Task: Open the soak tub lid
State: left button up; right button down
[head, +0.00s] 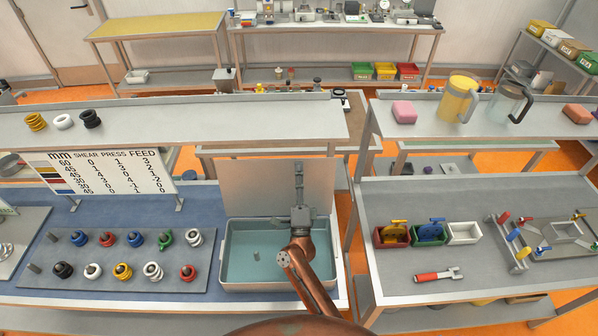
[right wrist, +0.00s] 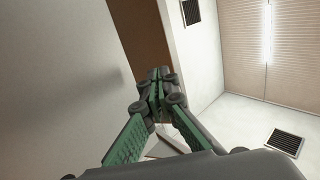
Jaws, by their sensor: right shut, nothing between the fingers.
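The soak tub (head: 228,270) stands on the middle bench with its inside visible, teal and holding a small grey peg (head: 256,254). Its lid (head: 250,190) stands raised along the tub's back edge, nearly upright. My right gripper (head: 299,168) points up in front of the right part of the lid, shut and empty; I cannot tell whether it touches the lid. The shut fingers also show in the right wrist view (right wrist: 155,82), beside a large pale surface at left. My right arm covers part of the tub's right side. My left gripper is out of view.
Left of the tub is a grey board (head: 130,285) with several coloured knobs on pegs, with a lettered sign (head: 105,172) behind. A raised shelf (head: 220,122) runs behind the lid. The right bench holds small bins (head: 464,232) and a red-handled tool (head: 438,275).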

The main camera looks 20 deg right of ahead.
jog(key=v, duration=1.2)
